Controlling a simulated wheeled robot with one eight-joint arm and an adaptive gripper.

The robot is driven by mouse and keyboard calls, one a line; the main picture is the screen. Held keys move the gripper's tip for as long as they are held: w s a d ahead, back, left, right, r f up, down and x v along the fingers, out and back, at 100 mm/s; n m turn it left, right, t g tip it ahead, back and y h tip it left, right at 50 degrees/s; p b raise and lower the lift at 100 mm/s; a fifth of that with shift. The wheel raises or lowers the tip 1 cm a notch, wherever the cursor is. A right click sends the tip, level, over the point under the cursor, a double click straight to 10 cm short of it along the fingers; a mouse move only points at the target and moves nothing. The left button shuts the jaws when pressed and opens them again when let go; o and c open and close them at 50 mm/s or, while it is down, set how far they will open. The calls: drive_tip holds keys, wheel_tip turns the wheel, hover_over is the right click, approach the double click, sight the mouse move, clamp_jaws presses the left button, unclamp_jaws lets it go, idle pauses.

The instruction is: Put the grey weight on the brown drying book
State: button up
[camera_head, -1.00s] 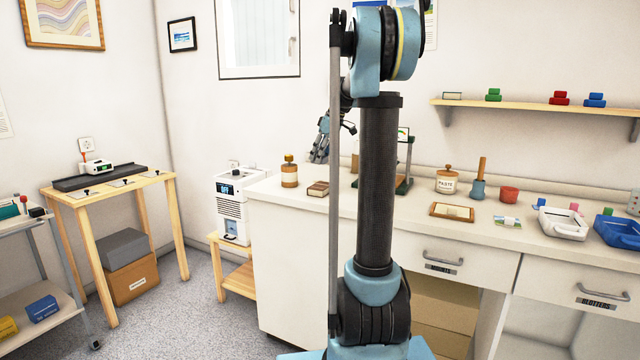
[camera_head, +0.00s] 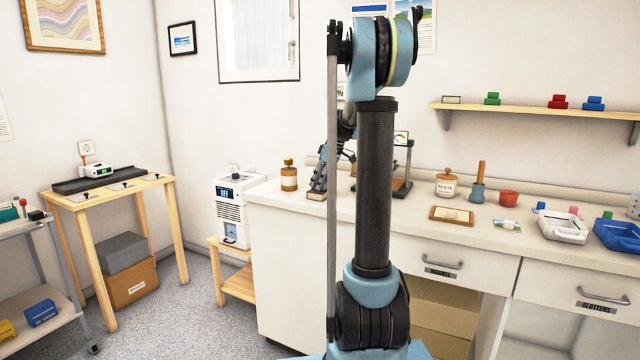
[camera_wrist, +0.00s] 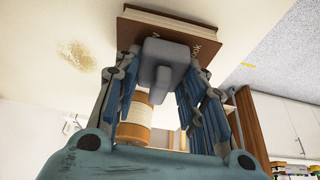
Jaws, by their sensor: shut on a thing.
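My gripper (camera_head: 320,180) is at the left end of the white counter, pointing down over the brown book (camera_head: 316,196). In the wrist view my gripper (camera_wrist: 162,85) is shut on the grey weight (camera_wrist: 166,55), a block with a stub. The weight overlaps the brown book (camera_wrist: 168,24), which lies flat on the counter with part of its lettering showing. I cannot tell whether the weight touches the cover. The fingers hide the weight in the head view, and only the book's lower edge shows there.
An amber bottle (camera_head: 289,175) stands just left of the book; it also shows in the wrist view (camera_wrist: 136,122). A green-based stand (camera_head: 402,165) is to the right, partly behind my arm. A paste jar (camera_head: 446,184) and a framed board (camera_head: 451,215) are farther right.

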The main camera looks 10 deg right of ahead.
drive_tip(key=o, duration=1.4)
drive_tip(key=v, duration=1.2)
drive_tip(key=s+a+f+m+h, duration=0.1)
drive_tip(key=s+a+f+m, duration=0.1)
drive_tip(key=s, duration=0.5)
drive_tip(key=s+a+f+m, duration=0.1)
drive_tip(key=s+f, duration=0.1)
drive_tip(key=s, duration=0.4)
drive_tip(key=s+f+m+h, duration=0.1)
drive_tip(key=s+f+m, duration=0.1)
drive_tip(key=s+f, duration=0.5)
drive_tip(key=s+f+m, duration=0.3)
drive_tip(key=s+f, duration=0.5)
drive_tip(key=s, duration=0.4)
drive_tip(key=s+f+m+h, duration=0.1)
drive_tip(key=s+f+m, duration=0.1)
drive_tip(key=s+f, duration=0.5)
drive_tip(key=shift+s+a+f+m+h, duration=0.15)
drive_tip(key=shift+s, duration=0.5)
drive_tip(key=shift+s+a+f+m+h, duration=0.15)
drive_tip(key=shift+s, duration=0.5)
